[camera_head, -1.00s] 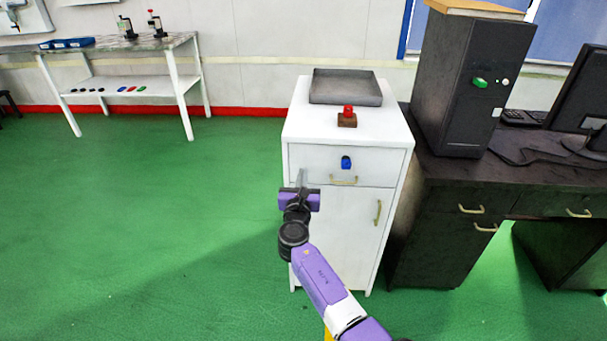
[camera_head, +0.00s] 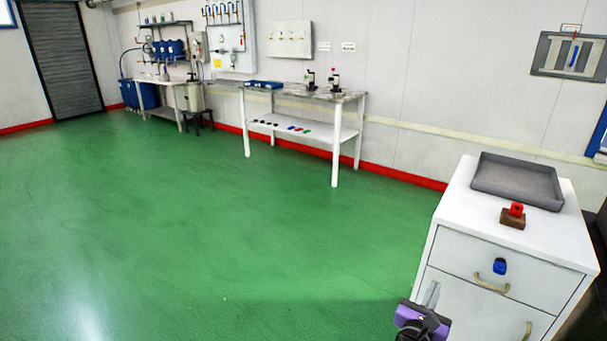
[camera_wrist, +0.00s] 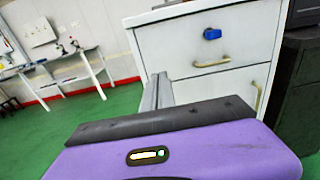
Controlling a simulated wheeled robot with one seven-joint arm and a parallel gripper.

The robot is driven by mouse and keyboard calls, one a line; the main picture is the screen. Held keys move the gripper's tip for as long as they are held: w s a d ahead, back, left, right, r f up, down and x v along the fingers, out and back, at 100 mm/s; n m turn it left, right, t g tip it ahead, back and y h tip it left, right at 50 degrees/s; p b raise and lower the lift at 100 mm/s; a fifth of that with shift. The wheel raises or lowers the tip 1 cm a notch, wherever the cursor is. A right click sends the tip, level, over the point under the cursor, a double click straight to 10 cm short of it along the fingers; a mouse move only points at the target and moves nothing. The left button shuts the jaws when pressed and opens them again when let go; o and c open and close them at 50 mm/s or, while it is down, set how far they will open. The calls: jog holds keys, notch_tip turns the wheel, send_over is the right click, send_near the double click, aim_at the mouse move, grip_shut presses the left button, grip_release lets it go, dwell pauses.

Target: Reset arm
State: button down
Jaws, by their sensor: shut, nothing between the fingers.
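My gripper (camera_head: 432,295) is at the lower right of the head view, in front of the white cabinet (camera_head: 462,264). It is shut and holds nothing. In the wrist view my gripper's fingers (camera_wrist: 157,92) stand together, pointing at the cabinet front (camera_wrist: 180,50). I see no contact with the cabinet, though the exact gap is hard to tell. Most of my arm is outside the head view.
The cabinet bears a grey tray (camera_head: 518,205) and a red knob on a brown block (camera_head: 513,214). Its drawer has a blue lock (camera_head: 499,266) and a handle (camera_head: 491,284). A white-legged table (camera_head: 335,160) stands at the wall. Green floor (camera_head: 220,220) lies open at left.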

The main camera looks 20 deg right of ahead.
jog(key=s+a+m+t+y+p, duration=0.1)
jog(key=s+a+m+t+y, duration=0.3)
jog(key=a+m, duration=0.35)
jog(key=s+a+m+t+y, duration=0.1)
jog(key=s+a+m+y, duration=0.4)
jog(key=a, duration=0.4)
jog(key=s+a+r+m+y+p, duration=0.1)
jog(key=s+a+r+m, duration=0.2)
jog(key=s, duration=0.7)
jog(key=s+a+r+m+y+p, duration=0.1)
jog(key=s+a+r+m+y, duration=0.1)
jog(key=s, duration=0.8)
jog(key=s+a+r+m+g+y+p, duration=0.1)
jog(key=s+a+r+m+y, duration=0.1)
jog(key=s+r+m, duration=0.3)
jog(key=s+a+m, duration=0.1)
jog(key=s+m, duration=0.2)
jog(key=s, duration=0.2)
jog(key=shift+s+a+r, duration=0.25)
jog(key=shift+a, duration=0.15)
